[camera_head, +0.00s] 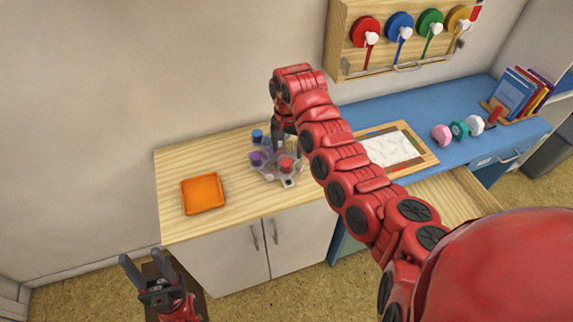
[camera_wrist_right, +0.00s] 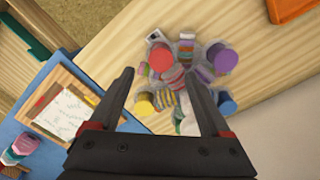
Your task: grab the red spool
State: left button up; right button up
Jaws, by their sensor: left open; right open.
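A red spool-like piece (camera_head: 286,163) stands at the front right of a clear grey holder (camera_head: 288,182) on the wooden counter. It also shows at the upper left of the holder in the right wrist view (camera_wrist_right: 162,57). A larger red spool (camera_head: 365,31) with a hanging red strip is on the wall board. My right gripper (camera_head: 286,142) is above the holder, pointing down, open, with nothing held. In the right wrist view its fingers (camera_wrist_right: 163,85) straddle the holder's middle. My left gripper (camera_head: 146,268) is open and empty, low at the left, away from the counter.
The holder also carries a purple piece (camera_wrist_right: 222,58), a blue piece (camera_wrist_right: 226,102) and a yellow one (camera_wrist_right: 145,103), close together. An orange tray (camera_head: 203,194) lies to the left. A framed paper (camera_head: 392,148) lies to the right. My right arm covers part of the counter.

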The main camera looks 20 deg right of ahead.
aim_at(286, 162)
jog(key=f+p, duration=0.1)
jog(key=f, duration=0.1)
jog(key=f+p, duration=0.1)
jog(key=f, duration=0.1)
jog(key=shift+s+a+p, duration=0.25)
jog(key=shift+s+p, duration=0.05)
jog(key=shift+w+f, duration=0.1)
jog(key=shift+f, duration=0.5)
grip_shut()
